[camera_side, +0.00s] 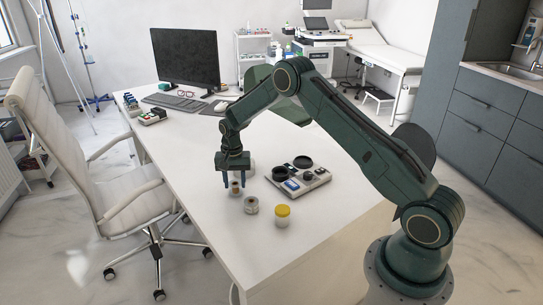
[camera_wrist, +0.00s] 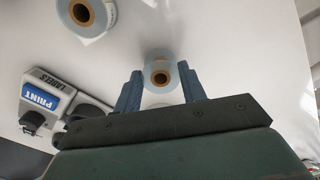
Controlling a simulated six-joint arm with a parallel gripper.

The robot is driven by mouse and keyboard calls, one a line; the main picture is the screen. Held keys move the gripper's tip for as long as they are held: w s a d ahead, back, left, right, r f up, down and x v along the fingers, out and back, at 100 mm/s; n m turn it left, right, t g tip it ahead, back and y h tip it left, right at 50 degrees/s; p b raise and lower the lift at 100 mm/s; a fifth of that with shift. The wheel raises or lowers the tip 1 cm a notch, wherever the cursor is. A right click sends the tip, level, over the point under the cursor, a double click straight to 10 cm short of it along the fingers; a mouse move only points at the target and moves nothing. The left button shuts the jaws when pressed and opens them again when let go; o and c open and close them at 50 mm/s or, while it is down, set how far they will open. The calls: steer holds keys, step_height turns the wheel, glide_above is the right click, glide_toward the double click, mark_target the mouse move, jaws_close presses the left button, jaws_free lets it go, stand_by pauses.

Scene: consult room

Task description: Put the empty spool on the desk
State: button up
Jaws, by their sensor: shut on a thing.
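My gripper (camera_side: 236,184) points down over the white desk (camera_side: 205,165). Its two blue fingers, also in the wrist view (camera_wrist: 160,88), are shut on a small pale spool with a brown core (camera_wrist: 160,76), which looks like the empty spool. The spool shows between the fingertips in the side view (camera_side: 235,188), low over the desk; I cannot tell whether it touches the top.
A label printer unit (camera_side: 302,180) with dark round parts lies right of my gripper. The desk's left front is clear. A chair (camera_side: 100,165) stands left.

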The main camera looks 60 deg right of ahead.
mark_target(235, 184)
steer(key=shift+f, duration=0.3)
steer(key=o, duration=1)
step_height(235, 184, up, 14)
steer(key=shift+f, duration=0.1)
stand_by(0.3)
